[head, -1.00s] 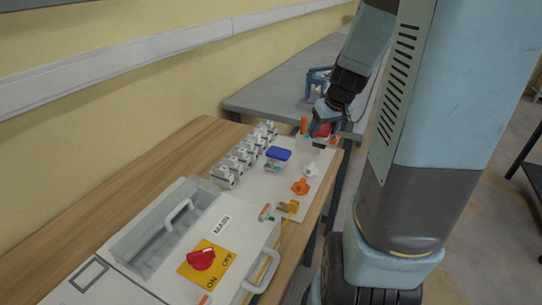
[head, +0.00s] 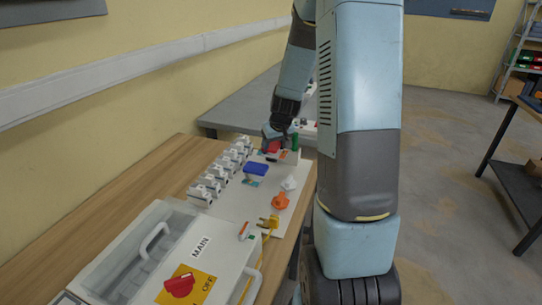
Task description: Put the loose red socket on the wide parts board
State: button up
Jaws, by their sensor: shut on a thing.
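My gripper (head: 275,137) is shut on the red socket (head: 273,147), over the far end of a white board on the wooden bench. The gripper hides part of the socket, and I cannot tell whether the socket touches the surface under it. The white board (head: 243,207) is wide and flat and carries several parts.
A row of grey-white socket boxes (head: 220,173) lines the board's left side. A yellow plug (head: 269,221) lies at its near end, by the MAIN switch box (head: 195,255). A small green thing (head: 294,141) stands right beside the gripper. A grey table (head: 232,115) lies behind.

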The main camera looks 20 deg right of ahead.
aim_at(271, 155)
jog(key=shift+w+a+f, duration=0.1)
jog(key=shift+w+f, duration=0.55)
jog(key=shift+f, duration=0.2)
notch_tip(271, 155, down, 3)
jog(key=shift+w+f, duration=0.1)
jog(key=o, duration=0.8)
jog(key=shift+o, duration=0.2)
